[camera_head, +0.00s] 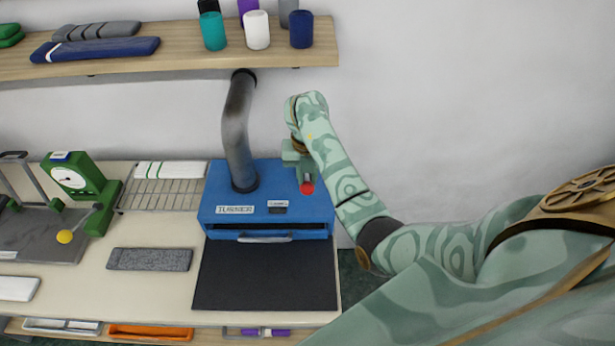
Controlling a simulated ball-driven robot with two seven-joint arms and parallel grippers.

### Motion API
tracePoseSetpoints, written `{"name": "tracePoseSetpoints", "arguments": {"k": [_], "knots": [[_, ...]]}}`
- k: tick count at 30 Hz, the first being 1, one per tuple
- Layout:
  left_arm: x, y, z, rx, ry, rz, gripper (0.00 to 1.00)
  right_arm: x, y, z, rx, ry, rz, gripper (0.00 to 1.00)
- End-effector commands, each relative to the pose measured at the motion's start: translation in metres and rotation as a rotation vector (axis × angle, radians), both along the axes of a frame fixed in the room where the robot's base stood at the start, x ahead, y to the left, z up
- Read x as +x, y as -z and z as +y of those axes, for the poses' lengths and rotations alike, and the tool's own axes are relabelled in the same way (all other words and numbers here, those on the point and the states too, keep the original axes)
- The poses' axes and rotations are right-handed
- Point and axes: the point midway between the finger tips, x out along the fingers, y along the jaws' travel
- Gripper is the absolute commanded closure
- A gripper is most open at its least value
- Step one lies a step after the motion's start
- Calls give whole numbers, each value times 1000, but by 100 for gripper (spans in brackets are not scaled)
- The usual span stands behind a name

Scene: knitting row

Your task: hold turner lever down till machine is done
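The blue turner machine (268,208), with a "TURNER" label on its front, stands on the bench at centre right. A grey pipe (238,130) rises from its top. The red knob (307,187) of its lever shows at the machine's right side. My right gripper (303,178) reaches down over the machine's right rear part, with its tips right at the red knob. The gripper hides the lever's shaft, and I cannot tell whether its fingers are closed on it. A small display (278,205) on the machine is too small to read. My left gripper is not in view.
A black mat (265,275) lies in front of the turner. To the left are a grey folded cloth (150,259), a wire rack (163,195) with a white-and-green item, and a green dial machine (85,190) beside a yellow knob. A wooden shelf (180,55) with rolls hangs above.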

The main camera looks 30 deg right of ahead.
Motion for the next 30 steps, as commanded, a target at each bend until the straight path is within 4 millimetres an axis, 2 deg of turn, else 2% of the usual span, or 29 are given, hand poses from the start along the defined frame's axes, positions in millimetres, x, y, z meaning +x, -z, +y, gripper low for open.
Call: {"name": "tracePoseSetpoints", "arguments": {"k": [12,30], "knots": [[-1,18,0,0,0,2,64,0,22,0,1,0,0,80],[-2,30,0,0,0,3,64,-2,39,2,2,0,1,80]]}}
